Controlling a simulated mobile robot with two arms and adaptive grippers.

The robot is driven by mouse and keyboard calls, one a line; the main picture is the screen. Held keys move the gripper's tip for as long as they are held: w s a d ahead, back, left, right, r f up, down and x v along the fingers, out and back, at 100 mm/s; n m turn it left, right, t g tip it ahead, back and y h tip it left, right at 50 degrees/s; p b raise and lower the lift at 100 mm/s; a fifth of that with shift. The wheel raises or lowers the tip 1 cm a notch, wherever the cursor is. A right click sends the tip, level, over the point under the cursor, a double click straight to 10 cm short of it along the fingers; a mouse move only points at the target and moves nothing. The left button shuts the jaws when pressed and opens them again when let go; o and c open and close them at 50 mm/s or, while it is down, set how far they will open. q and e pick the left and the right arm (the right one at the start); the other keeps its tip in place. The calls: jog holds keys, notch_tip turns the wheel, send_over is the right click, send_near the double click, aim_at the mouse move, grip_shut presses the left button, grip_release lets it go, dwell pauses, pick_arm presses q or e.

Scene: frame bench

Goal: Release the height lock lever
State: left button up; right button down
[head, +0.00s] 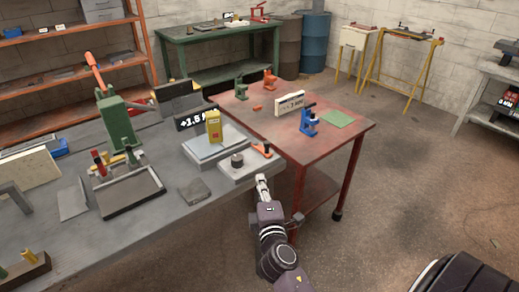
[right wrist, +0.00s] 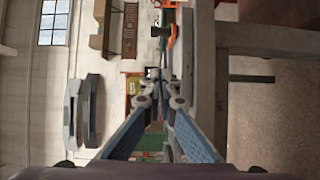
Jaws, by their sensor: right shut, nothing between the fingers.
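A small orange lever (head: 262,150) sits at the right end of a pale plate (head: 250,168) on the grey bench; it looks like the lock lever, though its exact state is too small to tell. A dark round knob (head: 237,160) stands on the same plate. My right gripper (head: 262,183) is just in front of the bench edge, below the lever in the picture and apart from it. In the right wrist view, its fingers (right wrist: 159,80) come together with nothing between them. My left gripper is not in view.
A yellow box-like device (head: 214,126) stands on a pale slab behind the plate. A dark "+1.5" sign (head: 191,119) is beside it. A red table (head: 340,143) adjoins the bench at the right. A green press (head: 117,122) stands farther left.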

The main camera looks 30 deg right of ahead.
jog(key=shift+r, duration=0.55)
jog(key=shift+w, duration=0.1)
jog(key=p, duration=0.2)
send_near(265, 146)
jog(key=w, duration=0.1)
jog(key=w+a, duration=0.1)
jog(key=w, duration=0.1)
jog(key=w+a, duration=0.1)
jog(key=w, duration=0.1)
jog(key=d, duration=0.1)
jog(key=w+d, duration=0.1)
jog(key=d, duration=0.1)
jog(key=shift+w+d, duration=0.1)
jog(key=shift+w, duration=0.05)
jog(key=shift+w+d, duration=0.1)
jog(key=shift+d, duration=0.3)
jog(key=shift+d+n+t+y+p, duration=0.3)
jog(key=shift+d+n+t+y, duration=0.25)
jog(key=shift+n+y, duration=0.35)
